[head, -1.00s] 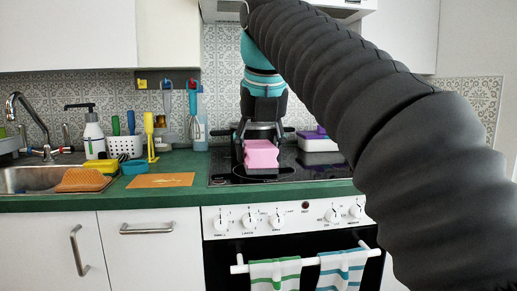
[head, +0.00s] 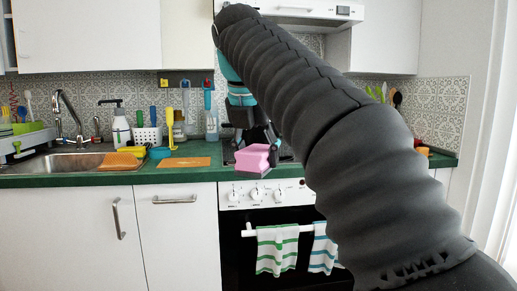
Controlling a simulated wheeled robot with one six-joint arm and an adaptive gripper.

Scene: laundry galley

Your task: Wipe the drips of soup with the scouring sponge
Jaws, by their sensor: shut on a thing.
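The scouring sponge (head: 252,157) is pink with a dark grey layer underneath. My gripper (head: 254,143) is shut on it from above and holds it slightly tilted, in front of the hob as seen in the head view. Whether the sponge touches anything cannot be told. The black hob (head: 286,156) is largely hidden behind my arm, gripper and the sponge. I cannot make out any drips of soup.
An orange board (head: 186,162) lies on the green counter (head: 100,180) left of the hob. Further left are a blue bowl (head: 160,152), an orange drying pad (head: 119,161) and the sink (head: 72,163). Striped towels (head: 277,249) hang on the oven rail.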

